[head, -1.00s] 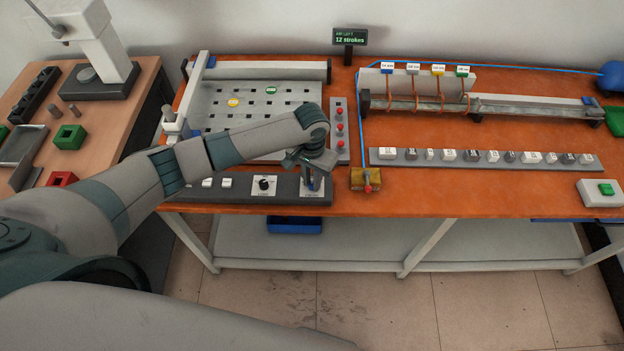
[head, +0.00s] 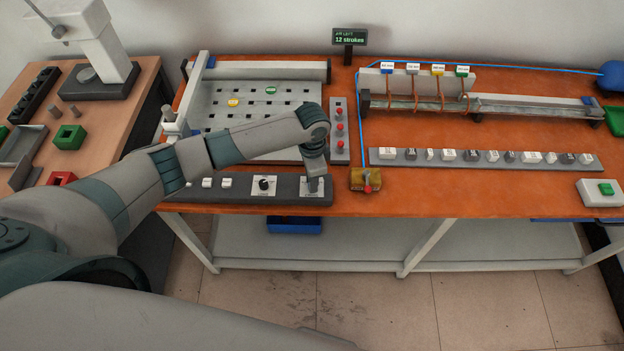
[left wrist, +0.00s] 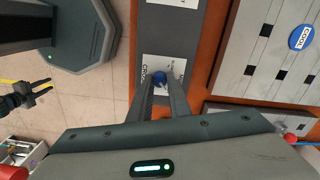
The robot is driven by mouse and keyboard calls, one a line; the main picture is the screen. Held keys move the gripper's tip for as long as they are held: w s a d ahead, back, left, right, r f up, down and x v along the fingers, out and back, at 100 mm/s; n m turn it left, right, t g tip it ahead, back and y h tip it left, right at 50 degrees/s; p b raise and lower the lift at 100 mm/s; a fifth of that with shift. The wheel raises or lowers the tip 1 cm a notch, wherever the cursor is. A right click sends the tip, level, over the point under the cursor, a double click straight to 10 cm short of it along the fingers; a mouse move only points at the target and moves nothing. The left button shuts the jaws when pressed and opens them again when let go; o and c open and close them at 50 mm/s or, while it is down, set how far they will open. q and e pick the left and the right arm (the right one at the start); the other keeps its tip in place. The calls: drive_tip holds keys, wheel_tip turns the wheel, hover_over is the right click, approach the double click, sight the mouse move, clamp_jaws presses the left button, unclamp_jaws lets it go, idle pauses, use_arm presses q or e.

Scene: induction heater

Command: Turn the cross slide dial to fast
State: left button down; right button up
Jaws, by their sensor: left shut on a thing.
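The cross slide dial is a small blue knob (left wrist: 172,79) on a white label plate (left wrist: 158,70) in the left wrist view. The plate's readable lettering starts with "CROSS"; its speed marks are too small or hidden. In the head view this plate (head: 312,193) is at the right end of the dark control strip (head: 222,196), mostly covered by my gripper. My left gripper (head: 314,186) points down onto it. In the left wrist view its two fingers (left wrist: 165,82) are closed on the blue knob.
A second black dial (head: 264,184) is just left on the same strip. A grey perforated plate (head: 285,100) lies behind. A strip with red buttons (head: 339,130) and a brass block with a red knob (head: 366,179) stand close to the right of my gripper.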

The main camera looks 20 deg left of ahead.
use_arm(q)
drive_tip(key=shift+m, duration=1.2)
drive_tip(key=shift+r, duration=0.1)
drive_tip(key=c, duration=1.6)
unclamp_jaws()
drive_tip(key=shift+c, duration=0.2)
wheel_tip(320, 180, up, 17)
drive_tip(key=b, duration=0.5)
drive_tip(key=shift+r, duration=0.2)
drive_tip(key=shift+w, duration=0.1)
